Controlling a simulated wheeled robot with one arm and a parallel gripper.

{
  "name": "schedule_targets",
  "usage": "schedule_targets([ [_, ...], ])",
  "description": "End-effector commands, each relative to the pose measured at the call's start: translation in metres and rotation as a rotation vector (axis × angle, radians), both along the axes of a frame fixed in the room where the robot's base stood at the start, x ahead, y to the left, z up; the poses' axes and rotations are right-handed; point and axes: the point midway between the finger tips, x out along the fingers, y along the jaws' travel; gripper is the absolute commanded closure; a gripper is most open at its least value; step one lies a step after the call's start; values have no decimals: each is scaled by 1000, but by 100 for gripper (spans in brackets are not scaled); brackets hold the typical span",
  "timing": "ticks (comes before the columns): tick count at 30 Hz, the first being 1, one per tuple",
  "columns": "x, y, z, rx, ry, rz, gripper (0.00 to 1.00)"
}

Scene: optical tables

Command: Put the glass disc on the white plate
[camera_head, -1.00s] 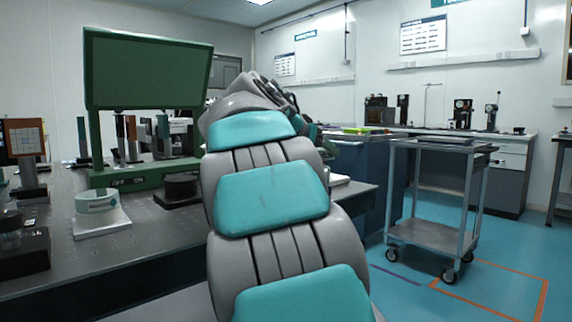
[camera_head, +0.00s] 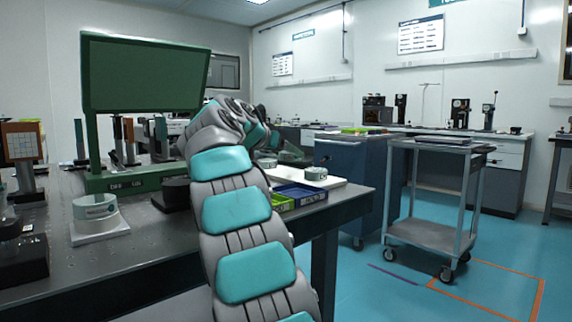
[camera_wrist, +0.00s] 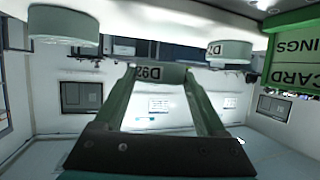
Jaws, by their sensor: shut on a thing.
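My gripper (camera_wrist: 160,76) is shut on a pale grey-green disc (camera_wrist: 158,77) with dark lettering, which I take as the glass disc; it sits between the fingertips in the wrist view. That view is upside down. In the head view my arm hides the gripper and the held disc. A flat white plate (camera_head: 338,182) lies at the right end of the near table, partly hidden by my arm. A similar pale round piece (camera_head: 316,173) is at this plate. Another (camera_head: 96,206) sits on a small white square base (camera_head: 100,232) at the left.
A green framed screen (camera_head: 146,75) stands on the near table (camera_head: 150,245). Blue (camera_head: 300,194) and yellow-green (camera_head: 281,202) trays lie by the plate. Two more pale discs (camera_wrist: 62,26) (camera_wrist: 229,54) flank the gripper in the wrist view. A cart (camera_head: 432,230) stands right.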

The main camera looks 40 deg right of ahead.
Motion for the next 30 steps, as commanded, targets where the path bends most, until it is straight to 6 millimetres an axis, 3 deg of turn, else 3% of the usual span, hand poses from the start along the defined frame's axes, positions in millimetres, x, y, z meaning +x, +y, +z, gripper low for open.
schedule_targets([
  [12,-1,0,-32,-2,0,0,92],
  [25,0,0,-37,-2,-1,1,92],
  [26,0,0,-36,-1,-1,1,24],
  [30,0,0,-36,-1,0,0,8],
])
